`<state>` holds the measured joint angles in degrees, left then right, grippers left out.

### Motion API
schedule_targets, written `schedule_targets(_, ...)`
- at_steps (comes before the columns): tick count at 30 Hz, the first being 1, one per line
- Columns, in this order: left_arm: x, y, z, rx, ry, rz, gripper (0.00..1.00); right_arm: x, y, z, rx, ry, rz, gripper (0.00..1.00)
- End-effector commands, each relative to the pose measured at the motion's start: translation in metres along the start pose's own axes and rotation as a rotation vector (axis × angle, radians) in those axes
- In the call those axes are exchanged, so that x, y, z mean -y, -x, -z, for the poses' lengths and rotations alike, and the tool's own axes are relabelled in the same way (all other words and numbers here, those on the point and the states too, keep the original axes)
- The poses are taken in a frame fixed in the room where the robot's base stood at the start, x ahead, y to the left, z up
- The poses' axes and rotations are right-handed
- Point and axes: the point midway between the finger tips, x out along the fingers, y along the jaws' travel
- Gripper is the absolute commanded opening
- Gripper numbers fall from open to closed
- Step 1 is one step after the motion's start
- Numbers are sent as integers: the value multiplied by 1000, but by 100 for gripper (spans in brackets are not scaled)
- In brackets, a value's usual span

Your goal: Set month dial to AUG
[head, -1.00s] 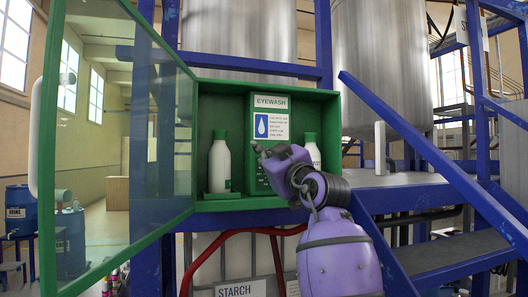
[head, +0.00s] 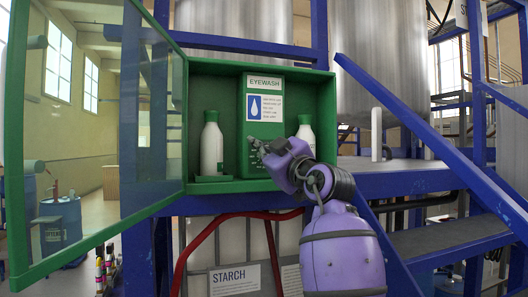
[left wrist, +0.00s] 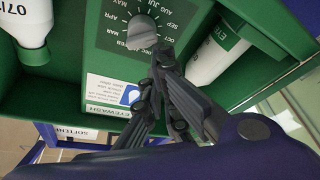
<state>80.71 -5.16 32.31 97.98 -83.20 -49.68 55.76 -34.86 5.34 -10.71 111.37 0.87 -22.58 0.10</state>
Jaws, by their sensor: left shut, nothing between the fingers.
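The month dial (left wrist: 141,30) is a grey knob on the green back panel of an open eyewash cabinet (head: 325,110). Month names ring it and appear upside down in the left wrist view; AUG is among them at the upper right of the knob. I cannot tell which month the knob points to. My left gripper (head: 257,147) is shut and empty in front of the panel, hiding most of the dial in the head view. In the left wrist view its fingertips (left wrist: 162,56) are close beside the knob's lower right edge; contact is unclear. My right gripper is not in view.
White bottles with green caps stand on either side of the panel, a left one (head: 212,145) and a right one (head: 306,133). The EYEWASH sign (head: 265,97) is above the dial. The glass door (head: 100,130) hangs open leftward. A blue stair rail (head: 420,130) slopes at right.

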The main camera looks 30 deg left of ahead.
Motion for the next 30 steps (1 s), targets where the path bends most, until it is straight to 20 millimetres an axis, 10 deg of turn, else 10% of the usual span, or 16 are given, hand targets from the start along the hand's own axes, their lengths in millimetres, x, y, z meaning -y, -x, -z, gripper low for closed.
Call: schedule_targets(30,9,4,-11,0,247,85,0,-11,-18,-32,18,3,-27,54)
